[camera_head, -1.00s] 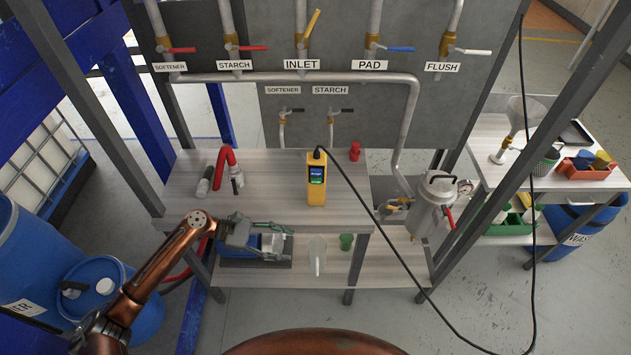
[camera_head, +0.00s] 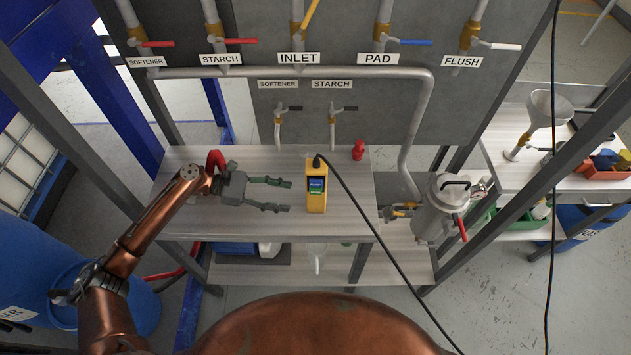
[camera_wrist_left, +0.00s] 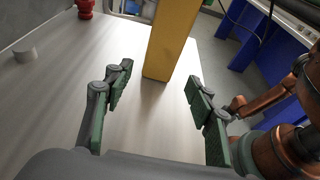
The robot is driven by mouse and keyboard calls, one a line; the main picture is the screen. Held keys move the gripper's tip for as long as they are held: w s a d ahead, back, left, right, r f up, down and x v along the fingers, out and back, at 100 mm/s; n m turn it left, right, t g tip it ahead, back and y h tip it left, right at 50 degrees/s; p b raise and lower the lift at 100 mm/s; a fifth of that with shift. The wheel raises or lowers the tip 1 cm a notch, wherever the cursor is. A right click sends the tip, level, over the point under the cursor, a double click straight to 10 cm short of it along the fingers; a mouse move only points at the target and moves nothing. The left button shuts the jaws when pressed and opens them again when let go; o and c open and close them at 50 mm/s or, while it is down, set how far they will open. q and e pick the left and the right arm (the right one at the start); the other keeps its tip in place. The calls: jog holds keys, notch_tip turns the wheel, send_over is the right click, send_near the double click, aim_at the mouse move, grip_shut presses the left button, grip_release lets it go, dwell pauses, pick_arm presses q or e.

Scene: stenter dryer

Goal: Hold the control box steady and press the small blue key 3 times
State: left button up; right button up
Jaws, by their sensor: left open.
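The yellow control box (camera_head: 316,204) stands upright on the upper shelf. Its front has a dark panel with blue and green areas; I cannot tell a small blue key apart there. A black cable leaves its top. My left gripper (camera_head: 289,196) is open, just left of the box, with its fingers pointing at it and a small gap between. In the left wrist view the box (camera_wrist_left: 172,40) stands beyond and between the two open green-padded fingers (camera_wrist_left: 160,76), and its front is not seen. My right gripper is in neither view.
The cable (camera_head: 370,220) runs down to the right. A metal canister (camera_head: 437,205) stands further right.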

aim_at(312, 201)
pick_arm(q)
jog(key=b+x, duration=0.1)
jog(key=x, duration=0.1)
jog(key=shift+s+d+f, duration=0.1)
jog(key=shift+d+f, duration=0.05)
jog(key=shift+d, duration=0.25)
jog(key=shift+b+x, duration=0.45)
jog(key=shift+x, duration=0.7)
jog(key=x, duration=0.1)
jog(key=p+x, duration=0.1)
jog(key=x, duration=0.1)
jog(key=shift+r, duration=0.25)
jog(key=shift+d+f+p, duration=0.2)
jog(key=shift+d+p, duration=0.2)
jog(key=shift+d+f, duration=0.15)
jog(key=shift+d, duration=0.15)
jog(key=shift+f, duration=0.1)
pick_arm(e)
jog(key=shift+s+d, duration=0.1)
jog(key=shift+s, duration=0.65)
pick_arm(q)
jog(key=shift+c, duration=0.4)
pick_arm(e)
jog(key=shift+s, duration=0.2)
